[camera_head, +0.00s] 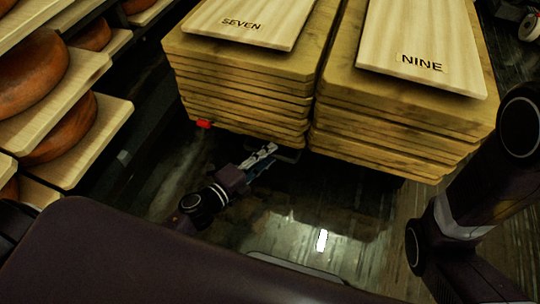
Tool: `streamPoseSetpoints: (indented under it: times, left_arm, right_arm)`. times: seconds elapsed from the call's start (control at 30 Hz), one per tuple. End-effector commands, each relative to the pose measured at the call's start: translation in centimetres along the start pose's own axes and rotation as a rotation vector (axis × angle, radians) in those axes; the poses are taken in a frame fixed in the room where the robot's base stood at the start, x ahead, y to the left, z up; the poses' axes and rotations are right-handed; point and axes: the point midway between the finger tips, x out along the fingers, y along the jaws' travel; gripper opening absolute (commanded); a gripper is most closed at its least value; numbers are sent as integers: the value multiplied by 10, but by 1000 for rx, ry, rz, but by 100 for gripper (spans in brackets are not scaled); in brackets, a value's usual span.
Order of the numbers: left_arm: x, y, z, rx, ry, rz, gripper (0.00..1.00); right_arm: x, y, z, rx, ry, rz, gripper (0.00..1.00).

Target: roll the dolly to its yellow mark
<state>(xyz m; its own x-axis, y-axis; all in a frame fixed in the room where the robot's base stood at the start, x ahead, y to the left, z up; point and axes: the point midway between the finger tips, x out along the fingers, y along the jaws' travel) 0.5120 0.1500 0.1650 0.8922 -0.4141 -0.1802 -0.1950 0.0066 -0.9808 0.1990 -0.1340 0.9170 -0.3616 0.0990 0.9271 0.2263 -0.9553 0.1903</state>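Two stacks of wooden boards stand side by side at the top centre. The left stack (245,95) is topped by a pale board marked SEVEN (242,24). The right stack (390,130) is topped by one marked NINE (422,64). The dolly itself is mostly hidden; a thin dark bar shows low in front of the stacks and may be part of it. My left gripper (264,158) is low, close to this bar, below the left stack's front edge. I cannot tell whether its fingers are open or touch the bar. My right gripper is out of view. No yellow mark shows.
Shelves (95,145) with orange-brown cheese wheels (65,130) line the left side. A small red object (204,124) sits at the left stack's lower corner. The dark, shiny floor (330,215) is clear in front of the stacks. A white round object (530,27) is at the upper right.

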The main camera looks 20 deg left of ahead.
Motion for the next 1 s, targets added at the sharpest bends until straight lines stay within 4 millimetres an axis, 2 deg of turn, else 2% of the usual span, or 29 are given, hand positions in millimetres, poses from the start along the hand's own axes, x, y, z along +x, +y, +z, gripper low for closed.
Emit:
streamPoseSetpoints:
  times: [0.1,0.37,0.63,1.0]
  left_arm:
    - [8,0,0,0,0,0,27]
    - [9,0,0,-1,-1,1,27]
    - [9,0,0,0,-1,0,0]
    - [9,0,0,0,-1,1,0]
  right_arm:
    - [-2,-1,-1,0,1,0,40]
    - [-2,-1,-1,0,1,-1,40]
    - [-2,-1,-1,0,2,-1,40]
    - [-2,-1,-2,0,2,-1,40]
